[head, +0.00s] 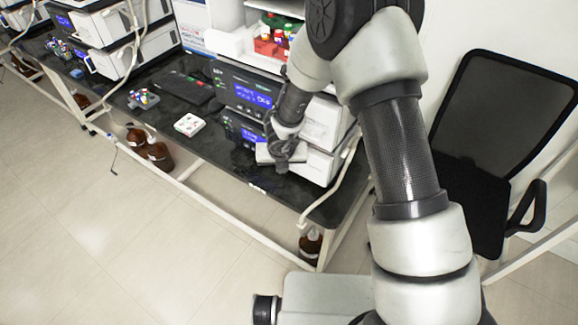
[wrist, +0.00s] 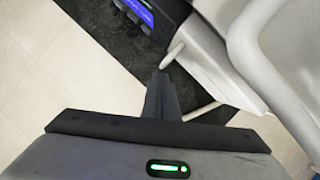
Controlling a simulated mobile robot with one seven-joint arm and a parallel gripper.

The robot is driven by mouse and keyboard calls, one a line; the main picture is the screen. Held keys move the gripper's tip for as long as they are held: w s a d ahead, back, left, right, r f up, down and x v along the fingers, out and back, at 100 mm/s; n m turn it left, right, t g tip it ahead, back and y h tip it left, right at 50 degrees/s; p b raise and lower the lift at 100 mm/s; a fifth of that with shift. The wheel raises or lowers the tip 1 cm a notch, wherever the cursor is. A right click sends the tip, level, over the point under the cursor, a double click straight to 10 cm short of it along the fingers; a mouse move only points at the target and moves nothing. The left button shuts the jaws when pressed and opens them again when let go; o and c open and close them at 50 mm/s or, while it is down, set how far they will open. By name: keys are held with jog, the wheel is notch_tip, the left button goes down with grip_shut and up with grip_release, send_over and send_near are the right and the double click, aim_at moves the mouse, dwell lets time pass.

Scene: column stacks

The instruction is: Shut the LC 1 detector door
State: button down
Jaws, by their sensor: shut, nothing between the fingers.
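My gripper (head: 282,164) is at the front of the right instrument stack (head: 322,122), low by its white lower module (head: 318,166). A pale panel (head: 264,153) juts out just left of my gripper. It may be the detector door, but my arm hides part of it and no LC 1 label is readable. In the wrist view my fingers (wrist: 160,80) are together and empty. A white rounded knob or handle (wrist: 173,54) is just beyond their tips, and a pale casing (wrist: 205,60) is to the right. I cannot tell whether the fingers touch anything.
A white tray of vials (head: 189,124) and a keyboard (head: 186,88) lie on the dark bench left of the stack. Red and other bottles (head: 270,45) stand on top. A black chair (head: 490,130) is at right. Brown bottles (head: 158,155) stand below the bench. The floor in front is clear.

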jog(key=shift+w+m, duration=0.3)
jog(key=shift+w, duration=0.1)
jog(key=shift+d, duration=0.1)
dwell(0.3)
